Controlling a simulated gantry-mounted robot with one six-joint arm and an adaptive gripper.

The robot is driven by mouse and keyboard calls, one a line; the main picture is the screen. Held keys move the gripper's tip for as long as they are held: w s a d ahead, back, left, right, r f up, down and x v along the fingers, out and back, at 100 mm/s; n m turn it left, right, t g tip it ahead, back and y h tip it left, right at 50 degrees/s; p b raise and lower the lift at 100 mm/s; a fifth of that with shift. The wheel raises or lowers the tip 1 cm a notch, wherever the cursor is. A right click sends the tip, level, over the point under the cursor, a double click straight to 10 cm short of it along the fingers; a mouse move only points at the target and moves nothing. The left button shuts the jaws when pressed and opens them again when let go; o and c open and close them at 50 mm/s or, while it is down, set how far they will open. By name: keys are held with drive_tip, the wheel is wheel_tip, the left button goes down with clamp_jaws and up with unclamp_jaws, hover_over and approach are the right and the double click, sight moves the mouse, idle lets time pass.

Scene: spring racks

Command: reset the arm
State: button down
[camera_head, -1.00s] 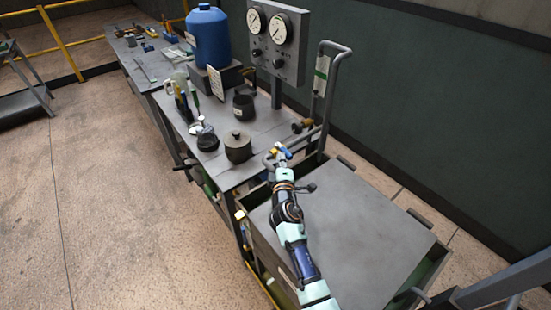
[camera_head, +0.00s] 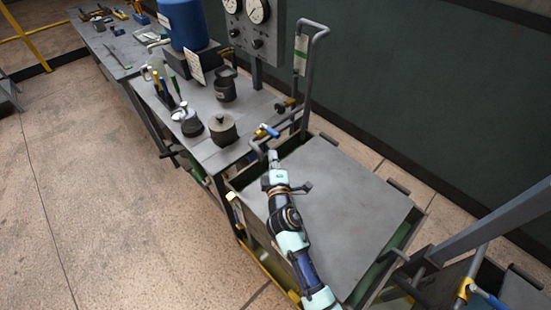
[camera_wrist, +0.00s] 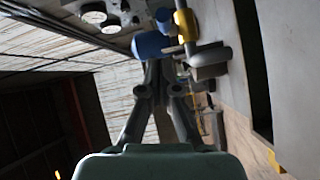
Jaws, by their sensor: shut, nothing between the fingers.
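My gripper (camera_head: 273,157) is shut and empty at the end of my arm, above the left far corner of a grey flat-topped cart. In the wrist view the fingers of my gripper (camera_wrist: 164,66) come together at their tips. A small valve with a blue handle (camera_head: 268,131) sits on the pipework just beyond the gripper, and a gap shows between them in the head view. In the wrist view a blue part (camera_wrist: 150,44) and a yellow part (camera_wrist: 186,27) appear just beyond the fingertips; contact cannot be told there.
The cart top (camera_head: 345,205) is bare. A workbench holds a lidded pot (camera_head: 222,128), a dark canister (camera_head: 225,86), a blue tank (camera_head: 181,22) and a gauge panel (camera_head: 250,25). A bent pipe handle (camera_head: 302,75) rises beside the valve. Open floor (camera_head: 100,190) lies to the left.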

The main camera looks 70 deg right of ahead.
drive_tip(key=shift+s+a, duration=0.85)
drive_tip(key=w+a+r+m+t+y, duration=0.25)
drive_tip(key=w+a+r, duration=0.2)
drive_tip(key=a, duration=0.65)
drive_tip(key=w+a+r+m+t+y, duration=0.15)
drive_tip(key=w+a+r+y, duration=0.35)
drive_tip(key=a, duration=0.6)
drive_tip(key=s+a+r+y, duration=0.1)
drive_tip(key=a+y, duration=0.2)
drive_tip(key=a, duration=0.8)
drive_tip(key=s+a+r+y, duration=0.1)
drive_tip(key=a+r+y, duration=0.15)
drive_tip(key=a, duration=0.85)
wheel_tip(320, 180, up, 25)
drive_tip(key=s+a+y+p, duration=0.1)
drive_tip(key=a+y+p, duration=0.1)
drive_tip(key=p, duration=2.3)
drive_tip(key=shift+a+f, duration=0.2)
drive_tip(key=shift+a, duration=0.15)
